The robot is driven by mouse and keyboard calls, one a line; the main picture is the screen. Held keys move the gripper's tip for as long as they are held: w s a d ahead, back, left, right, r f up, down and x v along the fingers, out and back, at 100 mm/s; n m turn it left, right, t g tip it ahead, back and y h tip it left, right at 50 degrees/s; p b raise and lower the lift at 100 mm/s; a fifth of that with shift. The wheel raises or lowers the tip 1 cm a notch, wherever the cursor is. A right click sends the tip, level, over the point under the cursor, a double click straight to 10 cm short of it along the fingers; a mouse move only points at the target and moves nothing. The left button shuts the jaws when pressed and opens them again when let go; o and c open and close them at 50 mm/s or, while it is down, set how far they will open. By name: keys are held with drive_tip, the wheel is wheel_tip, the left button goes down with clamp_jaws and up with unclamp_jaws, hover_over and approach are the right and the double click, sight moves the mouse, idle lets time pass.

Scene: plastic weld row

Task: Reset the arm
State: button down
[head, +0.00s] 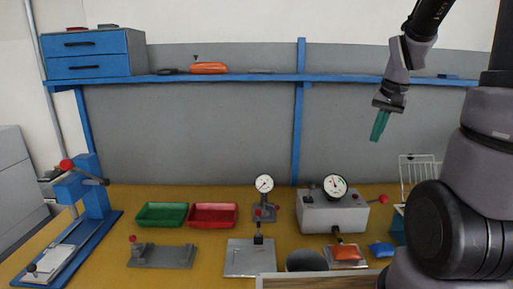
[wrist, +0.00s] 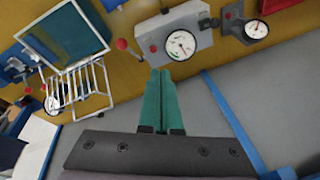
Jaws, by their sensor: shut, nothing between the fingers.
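My gripper (head: 379,126) hangs in the air at the upper right of the head view, in front of the grey back panel. Its green fingers point down and are shut with nothing between them. In the wrist view my gripper (wrist: 159,75) shows as two green fingers side by side, touching, with no object at their tips. The fingers are apart from the bench and everything on it.
A yellow bench (head: 120,200) holds a green tray (head: 161,215), a red tray (head: 213,215), a grey box with a gauge (head: 318,213), a smaller gauge stand (head: 264,184) and a blue lever press (head: 95,195). A blue shelf (head: 240,77) runs along the panel. A wire rack (wrist: 78,88) stands at right.

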drive_tip(key=s+a+r+t, duration=0.2)
drive_tip(key=s+a+r, duration=0.3)
drive_tip(key=s+r, duration=0.1)
drive_tip(key=s+a+r+n+t+y, duration=0.1)
drive_tip(key=s+a+r+t, duration=0.1)
drive_tip(key=s+a+r, duration=0.3)
drive_tip(key=s+r, duration=0.1)
drive_tip(key=s, duration=0.2)
drive_tip(key=shift+s+r, duration=0.4)
